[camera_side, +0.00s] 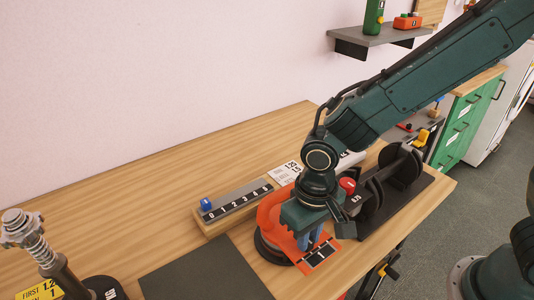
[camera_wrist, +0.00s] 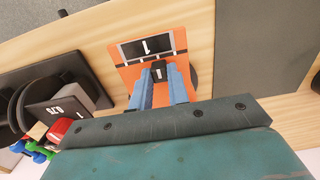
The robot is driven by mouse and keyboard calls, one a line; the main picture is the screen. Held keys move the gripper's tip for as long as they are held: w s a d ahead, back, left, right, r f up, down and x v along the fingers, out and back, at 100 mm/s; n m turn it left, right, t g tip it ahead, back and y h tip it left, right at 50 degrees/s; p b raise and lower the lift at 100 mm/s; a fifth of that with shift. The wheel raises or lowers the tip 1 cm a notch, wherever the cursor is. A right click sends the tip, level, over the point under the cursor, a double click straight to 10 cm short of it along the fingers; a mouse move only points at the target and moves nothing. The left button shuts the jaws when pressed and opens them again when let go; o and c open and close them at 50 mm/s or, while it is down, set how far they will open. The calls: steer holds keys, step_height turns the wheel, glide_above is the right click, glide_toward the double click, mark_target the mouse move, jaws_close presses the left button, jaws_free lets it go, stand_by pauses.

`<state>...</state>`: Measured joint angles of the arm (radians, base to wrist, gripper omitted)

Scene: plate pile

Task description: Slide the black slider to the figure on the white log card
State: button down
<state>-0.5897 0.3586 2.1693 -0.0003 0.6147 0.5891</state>
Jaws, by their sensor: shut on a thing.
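My gripper (camera_side: 309,241) points down over the orange device (camera_side: 270,212), which stands on a dark round base. In the wrist view, the blue fingers of my gripper (camera_wrist: 158,76) are shut on a small black slider (camera_wrist: 157,69). The slider sits on the orange face (camera_wrist: 127,73), beside a black window (camera_wrist: 146,47) with a white mark like a 1. In the side view the slider is hidden by my fingers. A white card (camera_side: 286,172) with black print lies behind the device, partly covered by my arm; its figure is too small to read surely.
A wooden block with a numbered black strip (camera_side: 238,202) and a blue knob (camera_side: 206,203) lies left of the device. A dark mat (camera_side: 205,272) lies in front. Black discs on a rack (camera_side: 401,165) stand right. A yellow card (camera_side: 40,291) and a spring post (camera_side: 38,247) are front left.

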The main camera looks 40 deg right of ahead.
mark_target(324, 237)
steer(key=shift+d, duration=2.4)
steer(key=c, duration=1.3)
jaws_free()
step_height(324, 237, up, 14)
steer(key=shift+f, duration=0.1)
steer(key=shift+d, duration=0.1)
steer(key=s+d+r+t, duration=0.1)
steer(key=s+d+t, duration=0.1)
steer(key=s+d, duration=0.2)
steer(key=s+d+r+t, duration=0.1)
steer(key=s+d+r, duration=0.1)
steer(key=s+d, duration=0.2)
steer(key=s+d+r+t, duration=0.2)
steer(key=s+d, duration=0.2)
steer(key=d, duration=0.3)
steer(key=shift+r+t, duration=0.1)
steer(key=shift+t, duration=0.2)
